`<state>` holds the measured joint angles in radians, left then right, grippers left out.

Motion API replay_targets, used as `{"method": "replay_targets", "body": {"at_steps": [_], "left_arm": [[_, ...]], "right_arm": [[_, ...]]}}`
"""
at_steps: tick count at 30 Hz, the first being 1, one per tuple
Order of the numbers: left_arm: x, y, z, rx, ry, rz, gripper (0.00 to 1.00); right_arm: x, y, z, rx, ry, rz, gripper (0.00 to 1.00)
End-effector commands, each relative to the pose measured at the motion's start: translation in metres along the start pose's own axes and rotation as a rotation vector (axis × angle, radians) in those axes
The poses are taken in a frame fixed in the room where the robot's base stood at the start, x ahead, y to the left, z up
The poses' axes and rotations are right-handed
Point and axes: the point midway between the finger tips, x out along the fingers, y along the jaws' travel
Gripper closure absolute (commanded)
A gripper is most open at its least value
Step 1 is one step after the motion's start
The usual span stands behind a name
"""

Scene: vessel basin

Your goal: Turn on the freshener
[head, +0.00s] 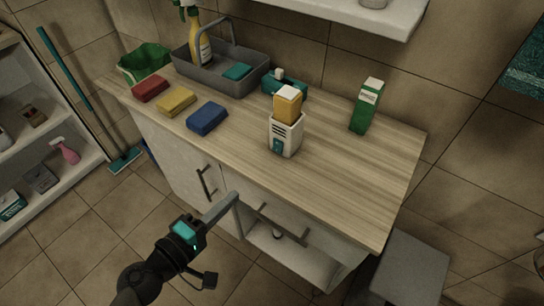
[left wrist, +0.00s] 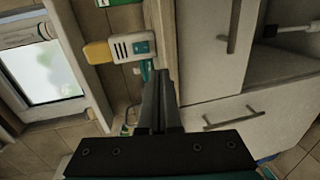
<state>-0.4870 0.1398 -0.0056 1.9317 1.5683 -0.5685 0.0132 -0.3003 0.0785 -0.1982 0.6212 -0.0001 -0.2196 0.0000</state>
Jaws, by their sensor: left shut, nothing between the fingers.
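The freshener (head: 284,138) stands upright on the wooden counter, a white body with vents, an orange top part and a small teal patch low on its front. In the left wrist view it appears sideways (left wrist: 133,46), beyond my fingertips. My left gripper (head: 236,196) is shut and empty, in front of the cabinet doors and near the counter's front edge. It is apart from the freshener. The closed fingers also show in the left wrist view (left wrist: 161,75). My right gripper is not in view.
The counter (head: 345,185) also holds red (head: 150,88), yellow (head: 176,101) and blue (head: 207,118) sponges, a grey caddy (head: 205,75) with a spray bottle, a teal item (head: 285,84) behind the freshener and a green carton (head: 366,108). The counter's front right is clear. A grey block (head: 410,265) stands right.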

Motion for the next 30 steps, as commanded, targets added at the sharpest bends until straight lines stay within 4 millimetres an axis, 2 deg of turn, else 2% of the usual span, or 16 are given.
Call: {"method": "replay_targets", "body": {"at_steps": [1, 5, 17, 23, 30], "left_arm": [[-0.001, 0.009, 0.0, -0.007, -0.003, 0.024, 1.0], [-0.002, 0.021, 0.0, -0.019, -0.007, 0.055, 1.0], [0.001, 0.021, 0.0, -0.021, -0.008, 0.057, 1.0], [0.022, 0.024, 0.0, -0.02, -0.008, 0.059, 1.0], [0.065, 0.026, 0.001, -0.021, -0.008, 0.058, 1.0]], "right_arm": [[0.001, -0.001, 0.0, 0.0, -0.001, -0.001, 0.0], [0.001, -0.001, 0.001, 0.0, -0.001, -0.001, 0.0], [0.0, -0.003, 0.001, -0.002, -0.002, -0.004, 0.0], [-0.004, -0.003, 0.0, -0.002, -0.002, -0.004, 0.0], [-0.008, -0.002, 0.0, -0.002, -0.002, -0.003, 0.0]]}}
